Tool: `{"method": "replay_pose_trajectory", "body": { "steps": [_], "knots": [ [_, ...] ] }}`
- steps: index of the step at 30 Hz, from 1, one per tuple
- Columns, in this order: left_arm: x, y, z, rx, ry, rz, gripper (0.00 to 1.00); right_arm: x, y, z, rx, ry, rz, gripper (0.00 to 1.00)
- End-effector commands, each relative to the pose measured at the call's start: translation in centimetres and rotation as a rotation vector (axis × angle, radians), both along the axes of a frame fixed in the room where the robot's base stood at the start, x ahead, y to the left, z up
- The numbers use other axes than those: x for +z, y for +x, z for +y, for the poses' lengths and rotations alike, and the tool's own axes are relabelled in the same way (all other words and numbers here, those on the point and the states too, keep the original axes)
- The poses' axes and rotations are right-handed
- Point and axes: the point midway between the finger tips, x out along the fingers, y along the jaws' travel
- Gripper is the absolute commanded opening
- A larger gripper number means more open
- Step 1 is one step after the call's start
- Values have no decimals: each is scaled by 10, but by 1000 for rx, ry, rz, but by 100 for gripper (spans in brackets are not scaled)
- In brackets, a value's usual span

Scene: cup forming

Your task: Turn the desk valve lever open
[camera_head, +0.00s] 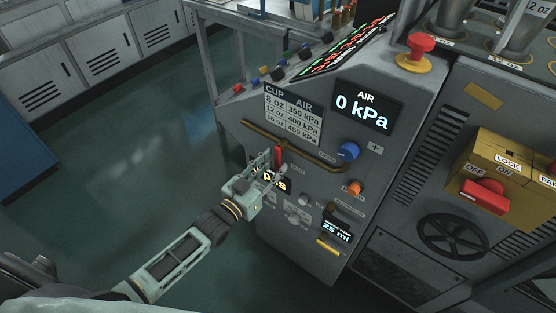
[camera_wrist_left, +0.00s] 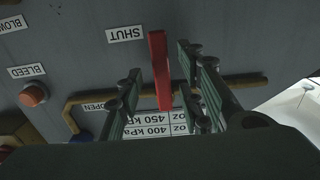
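The red valve lever (camera_head: 278,156) sits on a brass pipe (camera_head: 313,157) on the front of the grey machine desk. In the left wrist view, which looks upside down, the lever (camera_wrist_left: 160,70) runs from the pipe to beside the SHUT label (camera_wrist_left: 126,34). The OPEN label (camera_wrist_left: 98,106) is near the pipe, partly hidden by a finger. My left gripper (camera_head: 272,170) is at the lever. In the wrist view its fingers (camera_wrist_left: 160,82) stand on either side of the lever, with a gap visible on both sides. My right gripper is not in view.
The AIR display (camera_head: 365,108) reads 0 kPa. A blue knob (camera_head: 348,151) and an orange button (camera_head: 353,188) are right of the lever. A red emergency button (camera_head: 421,46) and a yellow switch box (camera_head: 505,170) are farther right. Open green floor (camera_head: 165,130) lies left.

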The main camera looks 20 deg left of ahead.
Motion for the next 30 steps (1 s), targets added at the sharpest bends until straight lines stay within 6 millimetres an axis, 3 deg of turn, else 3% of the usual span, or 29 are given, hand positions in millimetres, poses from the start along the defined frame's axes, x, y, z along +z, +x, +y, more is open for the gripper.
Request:
{"method": "replay_pose_trajectory", "body": {
  "steps": [6,16,27,30],
  "knots": [
    [0,24,-8,1,0,1,34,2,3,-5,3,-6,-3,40],
    [-1,27,-10,1,1,3,34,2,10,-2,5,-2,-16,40],
    [-1,27,-9,1,2,2,2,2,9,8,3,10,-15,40],
    [-1,27,-9,1,2,2,0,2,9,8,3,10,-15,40]
  ]
}}
